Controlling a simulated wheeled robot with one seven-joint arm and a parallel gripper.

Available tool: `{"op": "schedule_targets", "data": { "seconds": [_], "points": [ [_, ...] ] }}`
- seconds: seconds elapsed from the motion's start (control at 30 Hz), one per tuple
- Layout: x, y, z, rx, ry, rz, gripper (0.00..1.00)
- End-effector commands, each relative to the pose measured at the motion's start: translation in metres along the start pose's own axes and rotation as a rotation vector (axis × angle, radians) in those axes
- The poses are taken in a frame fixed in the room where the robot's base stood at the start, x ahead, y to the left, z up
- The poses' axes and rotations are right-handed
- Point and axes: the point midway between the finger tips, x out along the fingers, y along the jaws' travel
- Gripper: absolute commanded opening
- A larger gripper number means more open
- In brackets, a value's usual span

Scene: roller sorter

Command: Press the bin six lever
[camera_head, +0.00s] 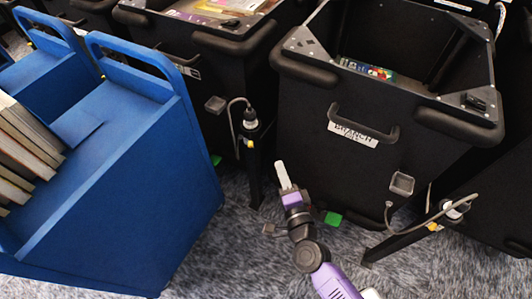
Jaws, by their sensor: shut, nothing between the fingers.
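My gripper (282,166) points up and away in the middle of the view, shut and empty, with pale fingers. It shows in front of the lower left part of a black bin (322,185). That bin carries a white label (352,134) whose number I cannot read, so I cannot tell which bin is six. A small green pedal-like piece (333,218) shows low by this bin, just right of my gripper. Another green piece (216,159) is by the bin to the left. My gripper appears apart from both green pieces.
A blue cart (140,170) with books (25,150) stands at left. A second black bin (225,80) holds books at the back. Black posts with cables (252,160) and (415,228) flank the front bin. Grey carpet (235,255) is open in front.

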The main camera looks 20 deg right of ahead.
Motion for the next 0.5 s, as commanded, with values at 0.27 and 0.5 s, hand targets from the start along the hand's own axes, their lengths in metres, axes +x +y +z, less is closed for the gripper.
{"op": "schedule_targets", "data": {
  "seconds": [0.27, 0.5],
  "points": [
    [0.044, -0.001, 0.0, 0.0, 0.001, -0.004, 0.0],
    [0.091, 0.0, 0.001, 0.001, 0.001, -0.003, 0.0]
  ]
}}
